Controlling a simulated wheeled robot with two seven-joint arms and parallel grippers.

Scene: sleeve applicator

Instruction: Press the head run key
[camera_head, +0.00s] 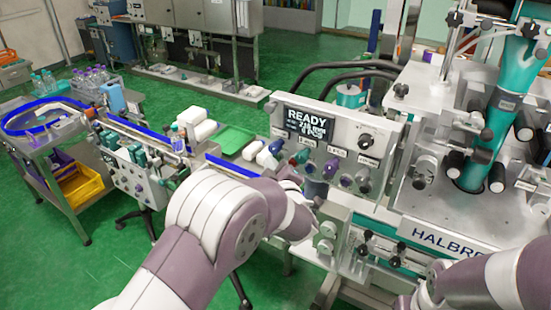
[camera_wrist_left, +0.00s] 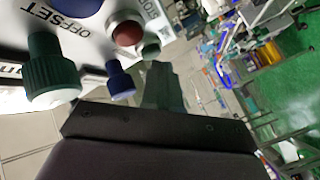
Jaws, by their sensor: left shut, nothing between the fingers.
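The control panel (camera_head: 335,140) has a lit display reading READY, with a row of coloured knobs and keys below it. My left gripper (camera_wrist_left: 160,85) is shut and empty. Its fingertips are close to a small green key (camera_wrist_left: 150,50) on the panel; whether they touch cannot be told. A red key (camera_wrist_left: 127,32), a blue knob (camera_wrist_left: 119,80) and a larger green knob (camera_wrist_left: 52,75) by the label OFFSET are beside it. In the head view my left wrist mostly hides the gripper at the panel's lower left. Which key is the head run key cannot be read.
The machine with its teal column (camera_head: 508,95) stands to the right of the panel. A conveyor (camera_head: 135,130) with a blue edge runs in from the left, near a green tray (camera_head: 234,139). My right arm shows at the lower right, its gripper out of sight.

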